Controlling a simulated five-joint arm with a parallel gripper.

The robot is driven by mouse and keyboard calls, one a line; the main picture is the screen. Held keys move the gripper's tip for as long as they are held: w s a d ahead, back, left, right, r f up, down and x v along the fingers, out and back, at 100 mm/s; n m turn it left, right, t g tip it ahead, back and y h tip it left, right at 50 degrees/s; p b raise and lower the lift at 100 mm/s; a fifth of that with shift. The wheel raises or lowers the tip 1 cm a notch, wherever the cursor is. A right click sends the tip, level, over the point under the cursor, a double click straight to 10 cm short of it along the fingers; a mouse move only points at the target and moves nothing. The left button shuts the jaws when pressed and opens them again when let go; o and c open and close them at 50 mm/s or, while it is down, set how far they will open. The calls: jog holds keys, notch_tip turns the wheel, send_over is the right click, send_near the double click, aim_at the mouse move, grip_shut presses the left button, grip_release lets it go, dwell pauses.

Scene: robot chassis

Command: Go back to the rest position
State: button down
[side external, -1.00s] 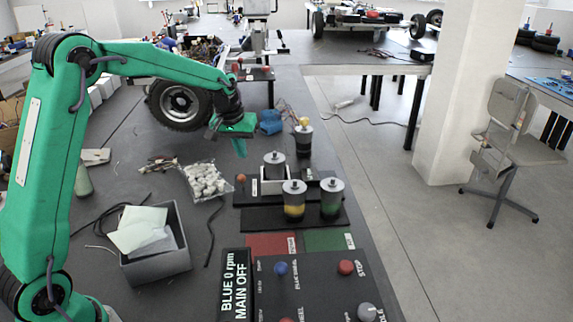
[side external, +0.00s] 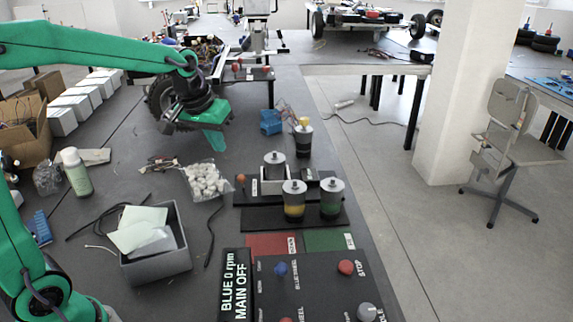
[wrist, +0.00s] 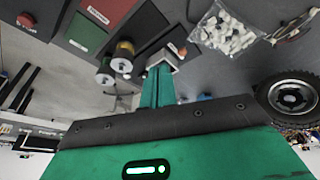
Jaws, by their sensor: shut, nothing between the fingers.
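My gripper (side external: 213,137) is green and hangs in the air above the far part of the table, in front of the black wheel (side external: 160,98). Its fingers are together and hold nothing. In the wrist view the closed green fingers (wrist: 158,88) point away from the camera, with the table beyond them. In the side view my upper arm link stretches in from the left edge at the top.
Canisters (side external: 293,200) stand on a black rack right of the gripper. A bag of white pieces (side external: 205,181), a grey bin (side external: 168,262) and a control panel (side external: 315,285) lie nearer. A spray bottle (side external: 76,173) stands at left. A blue block (side external: 271,122) sits behind.

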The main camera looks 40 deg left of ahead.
jog(key=s+d+m, duration=0.1)
jog(key=s+d, duration=0.1)
jog(key=s, duration=0.7)
jog(key=s+d+m+t, duration=0.1)
jog(key=s+d+m, duration=0.1)
jog(key=s, duration=0.8)
jog(key=shift+d+t, duration=0.3)
jog(key=shift+d, duration=0.1)
